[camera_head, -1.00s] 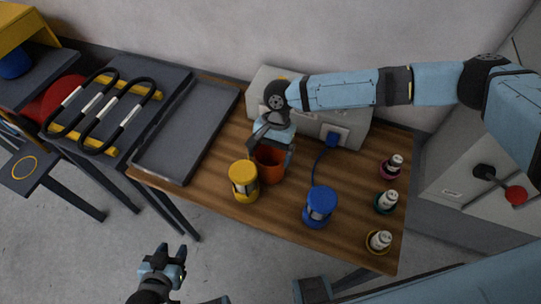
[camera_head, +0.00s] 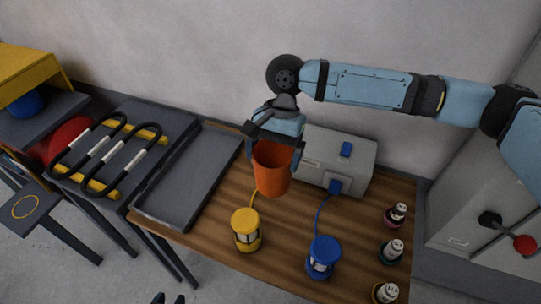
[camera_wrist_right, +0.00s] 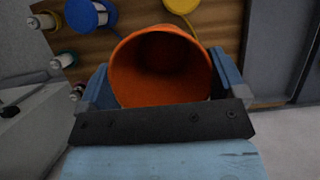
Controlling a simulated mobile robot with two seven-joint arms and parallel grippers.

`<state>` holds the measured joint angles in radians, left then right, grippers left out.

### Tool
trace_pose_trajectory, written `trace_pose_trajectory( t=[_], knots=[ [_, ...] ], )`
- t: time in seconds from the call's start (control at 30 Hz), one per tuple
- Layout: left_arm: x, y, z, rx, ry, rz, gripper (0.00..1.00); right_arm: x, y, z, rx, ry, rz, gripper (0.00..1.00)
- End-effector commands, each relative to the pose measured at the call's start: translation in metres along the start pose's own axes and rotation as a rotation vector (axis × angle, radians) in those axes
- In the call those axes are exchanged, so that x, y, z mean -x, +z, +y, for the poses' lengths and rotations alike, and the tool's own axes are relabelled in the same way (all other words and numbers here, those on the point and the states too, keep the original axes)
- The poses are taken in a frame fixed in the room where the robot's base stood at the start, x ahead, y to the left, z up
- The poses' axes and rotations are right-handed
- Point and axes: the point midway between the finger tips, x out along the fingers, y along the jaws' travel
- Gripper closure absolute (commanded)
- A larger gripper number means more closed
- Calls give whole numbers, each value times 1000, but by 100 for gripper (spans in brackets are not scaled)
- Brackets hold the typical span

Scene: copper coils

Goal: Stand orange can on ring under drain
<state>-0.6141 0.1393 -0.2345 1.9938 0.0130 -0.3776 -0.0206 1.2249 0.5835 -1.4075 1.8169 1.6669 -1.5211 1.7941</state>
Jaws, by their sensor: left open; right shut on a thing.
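The orange can (camera_head: 271,172) is upright, open at the top, and held above the wooden table. My right gripper (camera_head: 274,150) is shut on it, with a finger on either side. The right wrist view shows the can (camera_wrist_right: 160,68) between the fingers, its dark inside facing the camera. A yellow ring (camera_head: 25,206) is marked on a small dark platform at the far left, below a red drum (camera_head: 68,138). No drain is clearly distinguishable. My left gripper (camera_head: 168,298) is open and empty at the bottom edge, mostly cut off.
On the wooden table (camera_head: 205,215) stand a yellow spool (camera_head: 246,230), a blue spool (camera_head: 323,257), a grey box (camera_head: 335,157) and several small bottles at the right. An empty grey tray (camera_head: 185,180) and a rack with black handles (camera_head: 105,150) lie toward the left.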

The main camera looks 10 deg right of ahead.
Motion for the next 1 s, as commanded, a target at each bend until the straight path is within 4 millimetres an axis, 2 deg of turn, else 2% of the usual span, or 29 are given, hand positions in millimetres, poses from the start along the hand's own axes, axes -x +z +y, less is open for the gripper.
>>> trace_pose_trajectory(
  t=[0.23, 0.37, 0.47, 0.7, 0.9, 1.0],
  knots=[
    [0, -1, 0, 0, 0, 0, 57, 7, 2, 0, 2, 0, 0, 56],
    [4, -6, 0, 0, 0, 0, 57, 22, -8, -1, 30, 13, 1, 56],
    [9, -14, 0, 0, 0, -1, 57, 49, -25, -2, 87, 36, 3, 56],
    [26, -39, -1, -2, -4, 2, 57, 152, -80, 3, 306, 127, 5, 56],
    [35, -52, -3, -2, -11, 4, 57, 226, -109, 16, 454, 189, 3, 56],
    [38, -56, -4, -1, -12, 3, 57, 250, -117, 21, 502, 207, 2, 56]
  ],
)
